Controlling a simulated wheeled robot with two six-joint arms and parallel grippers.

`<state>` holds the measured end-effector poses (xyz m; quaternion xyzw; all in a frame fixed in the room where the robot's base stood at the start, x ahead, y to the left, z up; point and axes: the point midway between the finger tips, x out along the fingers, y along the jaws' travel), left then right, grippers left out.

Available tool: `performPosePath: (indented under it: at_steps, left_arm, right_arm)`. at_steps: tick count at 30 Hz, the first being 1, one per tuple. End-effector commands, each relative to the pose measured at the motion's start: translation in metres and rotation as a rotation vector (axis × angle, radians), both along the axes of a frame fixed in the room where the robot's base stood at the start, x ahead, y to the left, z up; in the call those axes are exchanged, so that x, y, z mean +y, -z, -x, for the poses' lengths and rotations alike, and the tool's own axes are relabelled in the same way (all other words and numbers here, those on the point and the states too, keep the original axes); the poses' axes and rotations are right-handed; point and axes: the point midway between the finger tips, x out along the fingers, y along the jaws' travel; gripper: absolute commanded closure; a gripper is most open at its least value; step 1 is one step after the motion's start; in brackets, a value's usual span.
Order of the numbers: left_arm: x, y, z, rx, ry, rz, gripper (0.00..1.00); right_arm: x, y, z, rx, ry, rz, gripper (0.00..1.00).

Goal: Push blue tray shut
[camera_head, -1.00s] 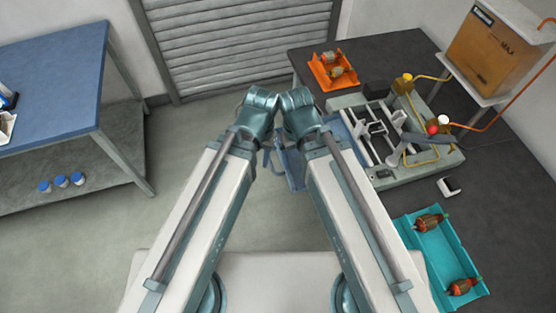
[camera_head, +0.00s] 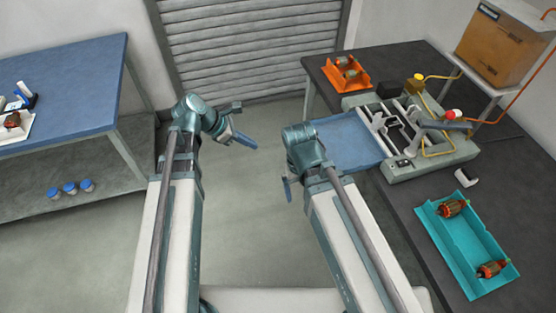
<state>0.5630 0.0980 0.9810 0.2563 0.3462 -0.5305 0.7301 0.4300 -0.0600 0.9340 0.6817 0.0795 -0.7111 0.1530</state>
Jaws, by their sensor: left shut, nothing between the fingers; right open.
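The blue tray (camera_head: 352,140) is flat and sticks out to the left from the grey winding machine (camera_head: 432,161). Its near-left part is hidden behind my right arm's wrist. My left gripper (camera_head: 247,142) is shut and empty, over the floor to the left of the tray and apart from it. My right gripper (camera_head: 288,190) is open and hangs below its wrist, near the tray's left end; it is mostly hidden, and I cannot tell whether it touches the tray.
An orange tray (camera_head: 339,74) with parts stands on the dark table behind the machine. A teal tray (camera_head: 462,250) with two armatures lies in front. A small white-and-black piece (camera_head: 465,178) lies between. A blue-topped bench (camera_head: 75,90) stands left; open floor lies between.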

Motion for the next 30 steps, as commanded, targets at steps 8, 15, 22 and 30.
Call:
performPosePath:
  at_steps: [8,15,22,30]
  left_arm:
    - [-0.004,0.009,-0.003,0.006,-0.013,0.007,1.00]
    - [-0.027,0.043,-0.010,0.006,-0.009,0.006,1.00]
    - [-0.053,0.075,-0.019,0.005,-0.009,0.006,1.00]
    - [-0.084,0.083,-0.030,0.005,-0.009,0.006,1.00]
  right_arm:
    - [0.000,0.009,0.000,0.000,0.000,0.000,0.08]
    - [0.000,0.044,0.000,0.000,0.000,0.000,0.08]
    - [0.000,0.075,0.000,0.000,0.000,0.000,0.08]
    - [0.000,0.084,0.000,0.000,0.000,0.000,0.08]
